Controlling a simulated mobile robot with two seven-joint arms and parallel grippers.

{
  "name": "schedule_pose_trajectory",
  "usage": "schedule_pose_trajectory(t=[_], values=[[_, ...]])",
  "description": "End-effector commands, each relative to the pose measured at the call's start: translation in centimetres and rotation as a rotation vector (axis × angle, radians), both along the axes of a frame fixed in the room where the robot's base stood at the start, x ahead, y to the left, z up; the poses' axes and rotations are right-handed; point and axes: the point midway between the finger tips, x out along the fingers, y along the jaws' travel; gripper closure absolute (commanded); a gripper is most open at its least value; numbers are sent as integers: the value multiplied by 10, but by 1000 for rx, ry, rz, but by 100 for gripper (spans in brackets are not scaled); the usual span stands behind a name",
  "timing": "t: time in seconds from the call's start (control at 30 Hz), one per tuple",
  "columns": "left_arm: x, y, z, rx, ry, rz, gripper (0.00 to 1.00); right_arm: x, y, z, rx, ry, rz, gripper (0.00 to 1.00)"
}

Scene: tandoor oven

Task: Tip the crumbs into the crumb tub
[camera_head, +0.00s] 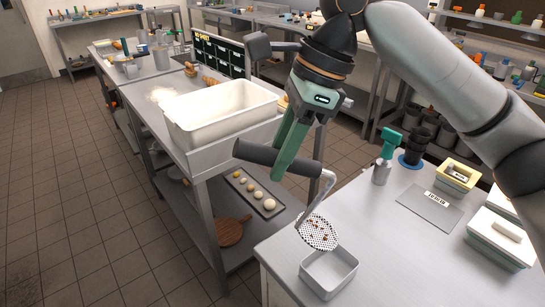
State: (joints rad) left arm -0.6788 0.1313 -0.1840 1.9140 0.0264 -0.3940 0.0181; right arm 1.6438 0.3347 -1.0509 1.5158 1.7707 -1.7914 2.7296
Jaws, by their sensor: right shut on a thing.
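My right gripper (284,160) has green fingers and is shut on the dark handle of a skimmer. The skimmer's perforated round head (317,232) hangs low on a bent metal rod. Several small brown crumbs (322,236) lie on the head. The head is tilted and sits over the back part of a small grey open tub (330,287), seemingly the crumb tub. Whether the head touches the tub's rim I cannot tell. The tub stands at the near left corner of the right counter, and the visible part of its inside looks empty. My left gripper is not in view.
A large white bin (222,118) stands on the left steel table, behind the skimmer handle.

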Motion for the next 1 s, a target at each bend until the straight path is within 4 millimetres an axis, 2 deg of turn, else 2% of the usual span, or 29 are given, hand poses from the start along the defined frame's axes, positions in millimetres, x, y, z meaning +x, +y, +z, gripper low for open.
schedule_pose_trajectory(t=[1.0], values=[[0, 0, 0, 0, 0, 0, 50, 5, -42, 18, 201, 21, -3, 100]])
